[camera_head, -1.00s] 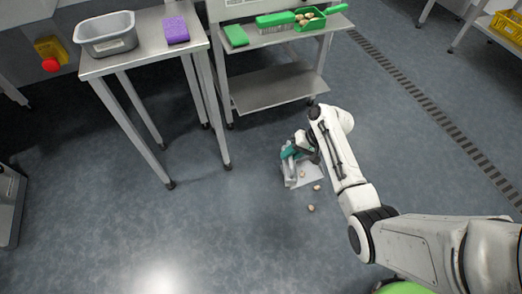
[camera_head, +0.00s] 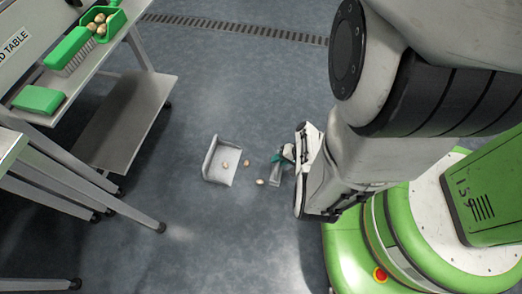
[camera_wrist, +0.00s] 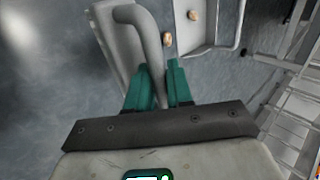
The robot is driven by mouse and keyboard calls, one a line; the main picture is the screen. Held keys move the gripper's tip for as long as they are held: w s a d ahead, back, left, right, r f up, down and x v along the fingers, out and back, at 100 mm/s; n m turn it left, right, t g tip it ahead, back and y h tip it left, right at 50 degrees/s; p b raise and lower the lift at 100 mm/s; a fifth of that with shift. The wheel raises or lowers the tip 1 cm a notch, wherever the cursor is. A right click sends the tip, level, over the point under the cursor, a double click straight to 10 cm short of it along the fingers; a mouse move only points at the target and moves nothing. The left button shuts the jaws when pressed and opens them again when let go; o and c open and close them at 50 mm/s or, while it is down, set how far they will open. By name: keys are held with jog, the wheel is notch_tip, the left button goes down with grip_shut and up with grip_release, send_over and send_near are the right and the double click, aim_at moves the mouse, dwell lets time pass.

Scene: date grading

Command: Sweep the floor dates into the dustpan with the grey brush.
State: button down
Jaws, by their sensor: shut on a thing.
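The light grey dustpan (camera_head: 211,172) lies on the floor in the head view; it also shows at the top of the wrist view (camera_wrist: 212,52). One date (camera_head: 226,164) lies in the pan. A second date (camera_head: 247,163) is on the floor just outside its right edge. A third date (camera_head: 260,182) lies farther right, near the brush. My gripper (camera_wrist: 158,80), with teal fingers, is shut on the handle of the grey brush (camera_wrist: 122,40). The brush is low, right of the pan and dates in the head view (camera_head: 262,174). Its contact with the floor is unclear.
Table legs end left of the pan. Floor above and below the pan is clear.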

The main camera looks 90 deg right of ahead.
jog(key=shift+s+a+f, duration=0.1)
jog(key=shift+s+f, duration=0.05)
jog(key=shift+f, duration=0.3)
notch_tip(320, 180, down, 7)
jog(key=b, duration=0.7)
jog(key=shift+f+b, duration=0.15)
jog(key=shift+b, duration=0.15)
jog(key=shift+w+r, duration=0.2)
jog(key=shift+w, duration=0.05)
jog(key=shift+w+d, duration=0.25)
jog(key=shift+w, duration=0.6)
jog(key=shift+w+d+b, duration=0.55)
jog(key=shift+w+d, duration=0.65)
jog(key=shift+w, duration=3.6)
jog(key=shift+w+d+b, duration=0.5)
jog(key=shift+w+d, duration=0.65)
jog(key=shift+w, duration=3.65)
notch_tip(320, 180, up, 8)
jog(key=s+p, duration=0.2)
jog(key=p, duration=0.5)
jog(key=shift+a+f, duration=0.25)
